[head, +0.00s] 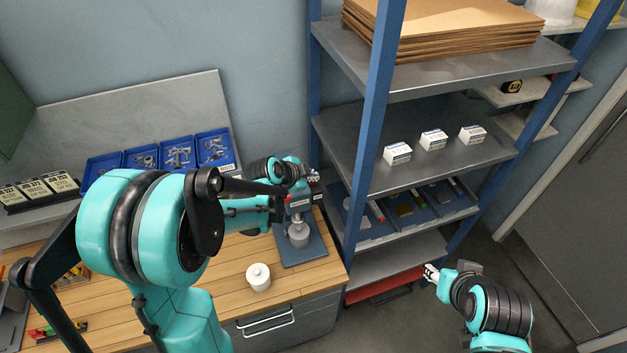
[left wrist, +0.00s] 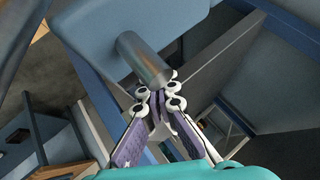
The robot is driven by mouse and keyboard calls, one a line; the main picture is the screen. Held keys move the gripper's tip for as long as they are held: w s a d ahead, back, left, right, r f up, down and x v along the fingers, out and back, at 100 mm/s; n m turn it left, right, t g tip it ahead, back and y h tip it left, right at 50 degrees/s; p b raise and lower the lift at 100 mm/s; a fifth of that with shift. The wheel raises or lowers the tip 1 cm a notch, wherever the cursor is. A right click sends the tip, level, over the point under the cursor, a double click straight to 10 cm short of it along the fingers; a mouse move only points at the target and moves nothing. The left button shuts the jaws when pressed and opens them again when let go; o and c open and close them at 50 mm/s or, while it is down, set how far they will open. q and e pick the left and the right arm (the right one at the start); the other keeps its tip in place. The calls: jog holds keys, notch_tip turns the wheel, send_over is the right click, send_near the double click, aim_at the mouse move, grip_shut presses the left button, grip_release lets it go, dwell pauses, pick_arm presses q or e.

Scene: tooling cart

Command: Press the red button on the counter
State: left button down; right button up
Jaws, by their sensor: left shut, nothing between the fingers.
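A bench device with a blue base plate (head: 312,251) and a grey cylinder (head: 298,236) stands at the right end of the wooden counter. My left arm covers much of its upper part. A small red spot shows there, but I cannot tell whether it is the button. My left gripper (head: 313,177) is above and behind the device, near the shelf post. In the left wrist view its fingertips (left wrist: 160,95) are together and empty, close to a metal cylinder (left wrist: 145,60) under a blue-grey body. My right gripper (head: 431,272) is low beside the shelf; its jaw opening is unclear.
A white lidded pot (head: 258,277) stands on the counter (head: 232,258) in front of the device. Blue bins (head: 179,152) of parts line the back. A blue-framed shelf (head: 372,90) rises close on the right, with small white boxes (head: 433,139) on it.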

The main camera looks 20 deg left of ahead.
pick_arm(q)
jog(key=shift+r+p, duration=0.4)
jog(key=shift+r, duration=0.35)
jog(key=shift+r, duration=0.15)
jog(key=shift+r+p, duration=1.7)
jog(key=shift+r, duration=0.7)
